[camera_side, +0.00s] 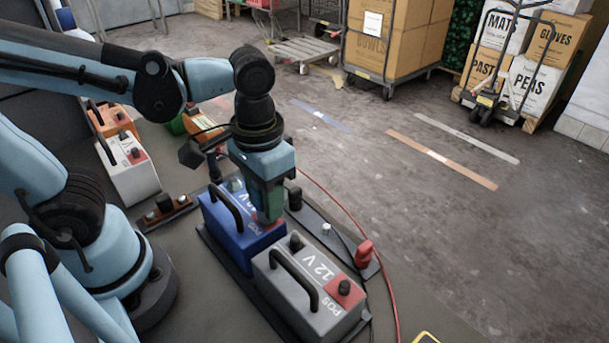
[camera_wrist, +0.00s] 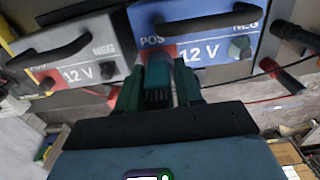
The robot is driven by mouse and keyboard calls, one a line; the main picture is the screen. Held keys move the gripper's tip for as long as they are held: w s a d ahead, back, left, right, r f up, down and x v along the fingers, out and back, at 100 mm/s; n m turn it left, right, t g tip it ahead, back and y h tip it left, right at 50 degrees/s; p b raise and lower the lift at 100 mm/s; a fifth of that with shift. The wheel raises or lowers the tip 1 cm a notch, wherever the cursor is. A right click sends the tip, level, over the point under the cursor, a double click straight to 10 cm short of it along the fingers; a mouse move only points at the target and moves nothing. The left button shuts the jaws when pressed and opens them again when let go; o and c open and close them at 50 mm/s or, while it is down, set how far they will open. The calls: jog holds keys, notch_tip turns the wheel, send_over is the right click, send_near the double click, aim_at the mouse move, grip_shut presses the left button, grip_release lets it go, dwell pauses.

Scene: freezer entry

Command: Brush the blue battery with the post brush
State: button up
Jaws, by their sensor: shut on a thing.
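The blue battery (camera_side: 232,235) sits on the bench between my arm and a grey battery, with a black carry handle on top. In the wrist view the blue battery (camera_wrist: 212,35) shows POS, 12 V and NEG labels. My gripper (camera_side: 267,208) points down over its red POS corner and is shut on the post brush (camera_wrist: 157,88), a dark teal block between the fingers. The brush end is at the POS post, which it hides; I cannot tell whether they touch. The NEG post (camera_wrist: 239,47) shows a blue-green crust.
The grey 12 V battery (camera_side: 310,290) stands close beside the blue one. A red-handled clamp (camera_side: 365,254) and red cable (camera_side: 335,205) lie to the right. White (camera_side: 130,172) and orange (camera_side: 113,122) batteries stand behind left. Carts with boxes (camera_side: 395,40) stand across open floor.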

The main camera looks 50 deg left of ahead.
jog(key=shift+f, duration=0.25)
jog(key=o, duration=1.1)
jog(key=shift+o, duration=0.2)
jog(key=shift+r, duration=6.05)
jog(key=shift+f, duration=0.1)
jog(key=w+a+f+t, duration=0.5)
jog(key=a+f+t, duration=0.2)
jog(key=a+f, duration=0.1)
jog(key=shift+w+a+f, duration=0.3)
jog(key=shift+w+f, duration=0.1)
